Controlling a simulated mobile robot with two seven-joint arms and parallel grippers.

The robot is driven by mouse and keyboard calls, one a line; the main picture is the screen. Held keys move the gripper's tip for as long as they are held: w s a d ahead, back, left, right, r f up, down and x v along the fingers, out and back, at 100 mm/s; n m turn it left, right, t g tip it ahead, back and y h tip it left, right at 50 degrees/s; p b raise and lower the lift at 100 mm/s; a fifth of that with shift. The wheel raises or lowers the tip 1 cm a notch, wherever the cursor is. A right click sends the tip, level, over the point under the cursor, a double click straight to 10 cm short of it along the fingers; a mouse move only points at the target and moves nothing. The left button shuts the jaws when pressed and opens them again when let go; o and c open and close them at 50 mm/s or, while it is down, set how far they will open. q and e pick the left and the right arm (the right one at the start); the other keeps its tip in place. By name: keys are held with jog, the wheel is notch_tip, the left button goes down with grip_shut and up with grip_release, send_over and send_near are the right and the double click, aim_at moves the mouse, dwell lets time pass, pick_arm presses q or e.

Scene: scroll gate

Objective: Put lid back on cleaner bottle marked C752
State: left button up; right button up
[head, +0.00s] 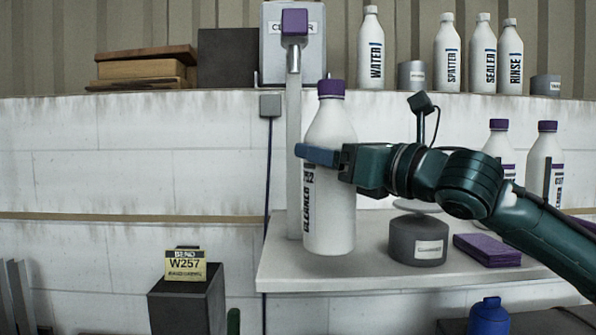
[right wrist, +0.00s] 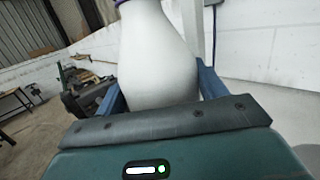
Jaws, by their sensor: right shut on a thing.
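A white bottle (head: 330,220) with a purple lid on its top (head: 331,88) stands upright at the counter in the head view. Its side label reads CLEANER; the marking near it is partly covered by a blue finger and cannot be read fully. My right gripper (head: 318,155) is shut around the bottle's upper body from the right. In the right wrist view the bottle (right wrist: 158,55) sits between the two blue fingers, with a sliver of purple at the top edge. I cannot tell whether its base touches the counter. My left gripper is not in view.
The white counter (head: 300,275) also holds a grey labelled tub (head: 418,247), a purple block (head: 487,249) and two purple-lidded bottles (head: 548,140) behind my right arm. A dispenser (head: 294,100) stands behind the held bottle. Several white bottles (head: 371,55) line the ledge above.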

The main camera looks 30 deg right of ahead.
jog(key=f+x, duration=0.1)
jog(key=x, duration=0.5)
jog(key=shift+w+a+r, duration=0.15)
jog(key=shift+w+a, duration=0.05)
jog(key=shift+w, duration=0.25)
notch_tip(320, 180, down, 4)
jog(key=shift+r+b, duration=0.1)
jog(key=shift+b, duration=0.45)
jog(key=o, duration=1.9)
jog(key=shift+c, duration=0.2)
